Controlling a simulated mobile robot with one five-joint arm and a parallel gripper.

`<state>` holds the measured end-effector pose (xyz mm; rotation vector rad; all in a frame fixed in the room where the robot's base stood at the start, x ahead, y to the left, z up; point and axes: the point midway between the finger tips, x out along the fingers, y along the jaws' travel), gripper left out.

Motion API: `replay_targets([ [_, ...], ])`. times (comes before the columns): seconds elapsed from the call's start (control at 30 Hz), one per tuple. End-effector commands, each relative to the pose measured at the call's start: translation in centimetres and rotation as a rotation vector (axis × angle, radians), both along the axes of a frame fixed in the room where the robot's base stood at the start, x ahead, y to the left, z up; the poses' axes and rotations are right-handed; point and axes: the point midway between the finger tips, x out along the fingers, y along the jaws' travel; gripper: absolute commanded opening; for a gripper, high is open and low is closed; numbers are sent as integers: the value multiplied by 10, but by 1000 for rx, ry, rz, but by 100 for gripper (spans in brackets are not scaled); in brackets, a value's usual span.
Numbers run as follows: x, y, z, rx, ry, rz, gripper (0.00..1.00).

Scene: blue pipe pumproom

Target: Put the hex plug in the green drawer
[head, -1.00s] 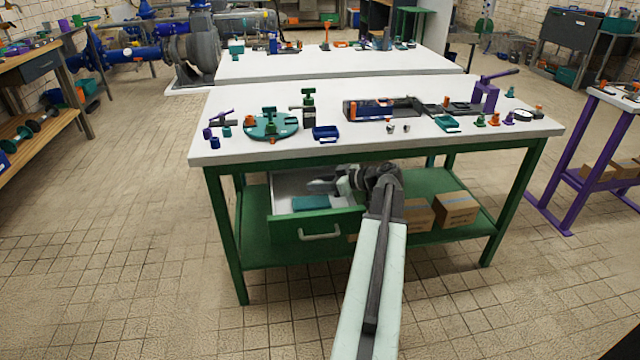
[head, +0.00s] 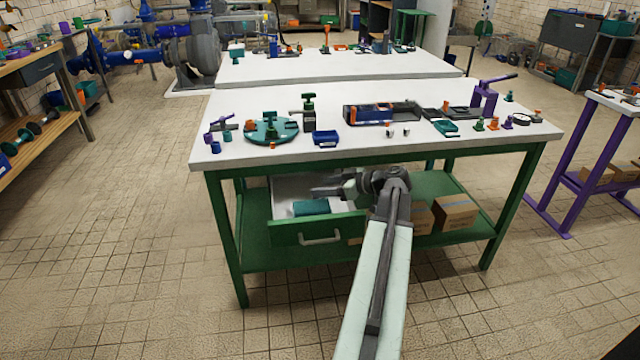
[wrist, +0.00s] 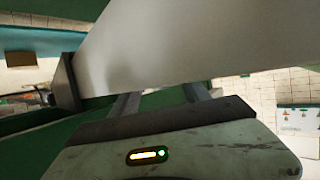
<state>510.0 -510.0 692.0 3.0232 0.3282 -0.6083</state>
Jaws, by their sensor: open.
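The green drawer (head: 285,236) is pulled out under the near bench, with pale inner walls. A teal block-like thing (head: 310,207) lies inside it. My gripper (head: 316,191) is over the open drawer, pointing left, just above the teal thing. It is open, and I see nothing held in it. In the wrist view a broad pale panel, probably a drawer wall, fills the upper middle beyond my gripper. I cannot pick out the hex plug for certain.
The white bench top (head: 240,105) carries a teal round fixture (head: 270,128), a blue tray (head: 325,137), a dark long tray (head: 381,113) and a purple press (head: 485,95). Cardboard boxes (head: 455,212) sit on the lower green shelf. The tiled floor in front is clear.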

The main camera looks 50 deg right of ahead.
Motion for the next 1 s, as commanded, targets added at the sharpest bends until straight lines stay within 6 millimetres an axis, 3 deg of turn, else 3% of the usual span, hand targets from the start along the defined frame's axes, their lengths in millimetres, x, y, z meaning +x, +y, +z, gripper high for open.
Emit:
replay_targets([
  [0.03, -14, -3, 12, 0, -1, -5, 54],
  [0.2, -54, -12, 29, 0, -3, -4, 54],
  [0.4, -83, -18, 39, 0, -4, -2, 54],
  [1.0, -93, -23, 40, -1, -4, -9, 54],
])
